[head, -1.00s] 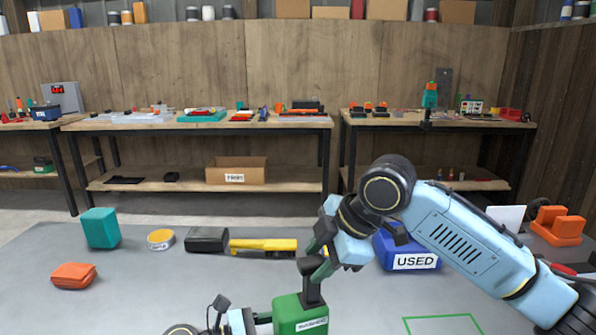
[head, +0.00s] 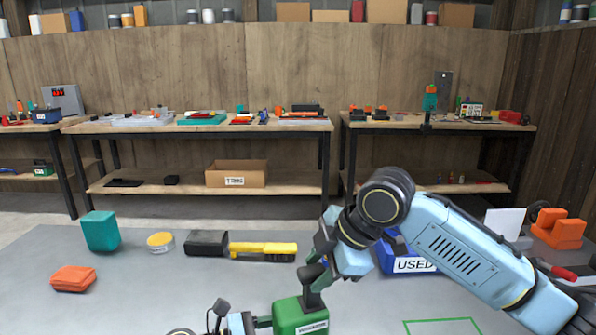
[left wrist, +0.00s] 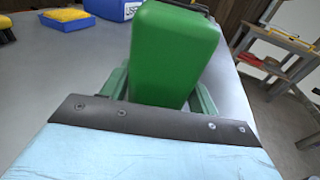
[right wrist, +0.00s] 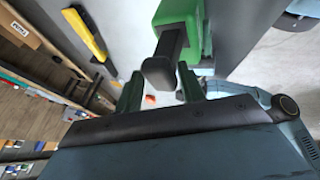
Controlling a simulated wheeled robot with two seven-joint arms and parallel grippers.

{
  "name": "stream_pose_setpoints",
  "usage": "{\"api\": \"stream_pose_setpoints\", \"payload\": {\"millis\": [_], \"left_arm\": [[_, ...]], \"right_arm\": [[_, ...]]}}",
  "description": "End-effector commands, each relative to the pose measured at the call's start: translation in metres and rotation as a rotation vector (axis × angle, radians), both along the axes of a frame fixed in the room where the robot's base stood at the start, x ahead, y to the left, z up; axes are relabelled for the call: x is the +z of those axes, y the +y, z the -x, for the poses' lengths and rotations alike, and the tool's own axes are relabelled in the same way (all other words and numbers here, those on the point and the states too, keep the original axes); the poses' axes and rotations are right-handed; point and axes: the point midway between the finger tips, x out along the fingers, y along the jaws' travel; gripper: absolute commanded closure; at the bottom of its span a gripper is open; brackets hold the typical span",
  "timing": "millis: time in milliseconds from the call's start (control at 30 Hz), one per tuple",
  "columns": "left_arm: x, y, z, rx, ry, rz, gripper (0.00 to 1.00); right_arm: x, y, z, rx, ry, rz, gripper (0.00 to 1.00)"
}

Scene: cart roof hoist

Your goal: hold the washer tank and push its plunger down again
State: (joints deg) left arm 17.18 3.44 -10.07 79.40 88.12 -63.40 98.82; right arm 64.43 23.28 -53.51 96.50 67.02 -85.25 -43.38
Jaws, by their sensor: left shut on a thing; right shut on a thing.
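The green washer tank (head: 300,318) stands upright at the bottom centre of the head view, its lower part cut off. Its black plunger (head: 313,288) rises from the top. My right gripper (head: 313,268) is shut on the plunger's handle; the dark handle (right wrist: 160,70) shows between its fingers in the right wrist view. My left gripper (head: 264,322) is shut on the tank from the left. In the left wrist view the tank (left wrist: 170,55) stands between the two green fingers. The tank's base is hidden.
A blue bin (head: 388,260) labelled USED stands right of the tank, partly behind my right arm. A yellow-and-black tool (head: 262,250), a yellow-lidded tin (head: 160,242), a teal block (head: 100,231) and an orange block (head: 73,278) lie to the left. Grey tabletop (head: 180,290) between them is clear.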

Motion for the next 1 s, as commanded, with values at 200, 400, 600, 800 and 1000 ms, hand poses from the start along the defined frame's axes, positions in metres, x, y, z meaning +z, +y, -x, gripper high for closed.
{"api": "stream_pose_setpoints", "payload": {"millis": [200, 400, 600, 800, 1000], "left_arm": [[0.0016, -0.0017, 0.001, -0.006, -0.004, 0.003, 0.62], [0.0016, -0.0018, 0.0011, -0.006, -0.004, 0.003, 0.62], [0.0016, -0.0018, 0.0011, -0.006, -0.004, 0.003, 0.62], [0.0017, -0.0018, 0.0011, -0.006, -0.004, 0.003, 0.62], [0.0017, -0.0019, 0.0012, -0.006, -0.004, 0.003, 0.62]], "right_arm": [[-0.0048, -0.0014, -0.0012, -0.006, -0.001, 0.002, 0.79], [-0.0047, -0.0015, -0.0013, -0.006, -0.001, 0.002, 0.79], [-0.0091, -0.0014, -0.0013, -0.006, 0.0, 0.002, 0.79], [-0.0122, -0.0013, -0.0015, -0.006, -0.001, 0.001, 0.79], [-0.0122, -0.0013, -0.0015, -0.006, -0.001, 0.001, 0.79]]}}
